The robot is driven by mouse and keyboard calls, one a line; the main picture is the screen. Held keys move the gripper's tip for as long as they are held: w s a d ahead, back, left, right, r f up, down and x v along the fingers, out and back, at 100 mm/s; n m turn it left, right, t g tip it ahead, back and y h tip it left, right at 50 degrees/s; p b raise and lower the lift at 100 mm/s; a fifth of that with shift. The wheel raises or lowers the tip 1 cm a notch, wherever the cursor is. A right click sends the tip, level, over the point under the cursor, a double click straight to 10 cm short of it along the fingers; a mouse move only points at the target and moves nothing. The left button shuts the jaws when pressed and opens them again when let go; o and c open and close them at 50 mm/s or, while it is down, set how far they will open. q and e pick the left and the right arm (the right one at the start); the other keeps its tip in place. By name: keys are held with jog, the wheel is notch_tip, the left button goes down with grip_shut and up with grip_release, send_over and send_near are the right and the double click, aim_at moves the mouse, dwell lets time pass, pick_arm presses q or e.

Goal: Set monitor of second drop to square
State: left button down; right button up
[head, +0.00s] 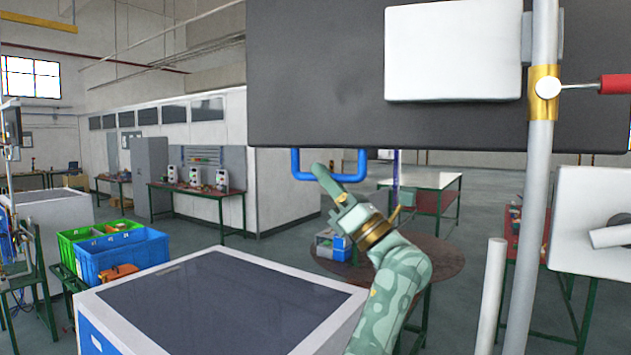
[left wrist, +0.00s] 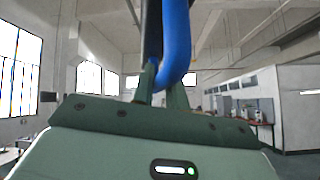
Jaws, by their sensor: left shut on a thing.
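The monitor (head: 320,75) is a large dark panel seen close up, with a white box (head: 454,55) on its face. Its lower edge looks nearly level in the head view. A blue U-shaped handle (head: 297,168) hangs below that edge. My left gripper (head: 322,172) is at the handle, shut on it. In the left wrist view the blue handle (left wrist: 174,45) passes between the fingers (left wrist: 160,85). The monitor's other side is hidden. My right gripper is in neither view.
A white cabinet with a dark top (head: 220,300) is below left. Blue (head: 122,256) and green bins stand beyond it. A round brown table (head: 440,262) is behind my arm.

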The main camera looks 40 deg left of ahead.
pick_arm(q)
jog(key=w+t, duration=0.1)
jog(key=w+m+t, duration=0.1)
jog(key=w+t, duration=0.1)
jog(key=w+m+t, duration=0.1)
jog(key=w+t, duration=0.1)
jog(key=shift+w+a, duration=0.2)
jog(key=shift+a, duration=0.1)
jog(key=shift+w+r+m+t, duration=0.15)
jog(key=shift+w+m+t, duration=0.35)
jog(key=shift+w+t, duration=0.25)
jog(key=shift+t, duration=0.25)
jog(key=c, duration=1.4)
grip_release()
jog(key=w+b+v, duration=0.1)
jog(key=b+v, duration=0.4)
jog(key=v, duration=0.7)
jog(key=shift+f, duration=0.3)
jog(key=shift+s, duration=0.1)
